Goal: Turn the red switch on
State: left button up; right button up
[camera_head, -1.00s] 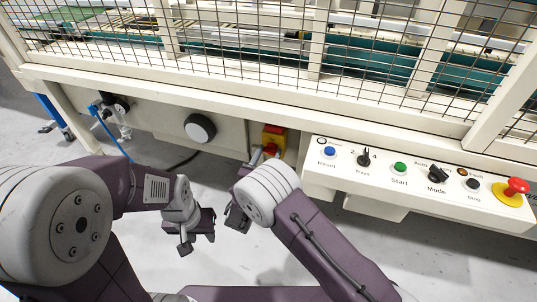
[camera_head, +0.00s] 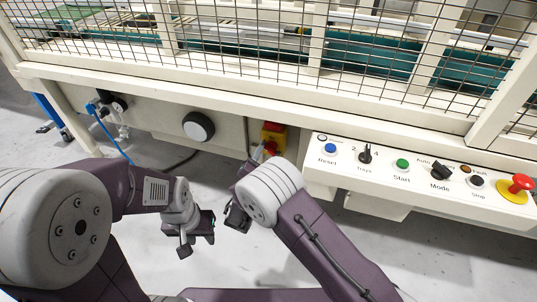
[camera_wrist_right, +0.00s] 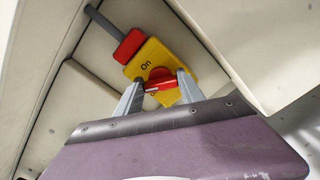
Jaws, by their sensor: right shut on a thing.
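The red switch is a red rotary knob on a yellow plate (camera_head: 273,131), mounted on the front of the cream machine. In the right wrist view the red knob (camera_wrist_right: 161,85) sits between my two grey fingertips, and its white-striped handle lies nearly level across them. The word "On" shows on the yellow plate (camera_wrist_right: 148,62), up and left of the knob. My right gripper (camera_wrist_right: 162,86) is shut on the knob; in the head view its fingers are mostly hidden behind my wrist. My left gripper (camera_head: 197,236) is open and empty, low and to the left over the floor.
A cream control panel (camera_head: 400,185) juts out right of the switch, with several buttons and a red emergency stop (camera_head: 521,183). A round black-and-white knob (camera_head: 198,126) is left of the switch. A wire mesh guard runs above. Grey floor lies open below.

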jog(key=m, duration=0.1)
jog(key=m+b, duration=0.1)
jog(key=shift+f+m, duration=0.3)
jog(key=shift+m, duration=0.1)
jog(key=m+b, duration=0.2)
jog(key=shift+f+m+b, duration=0.1)
jog(key=shift+m+b, duration=0.25)
jog(key=shift+m, duration=0.05)
jog(key=shift+m+b, duration=2.8)
jog(key=shift+b, duration=0.15)
jog(key=o, duration=1.4)
jog(key=shift+c, duration=0.2)
jog(key=shift+s, duration=0.1)
jog(key=b+v, duration=0.2)
jog(key=v, duration=0.7)
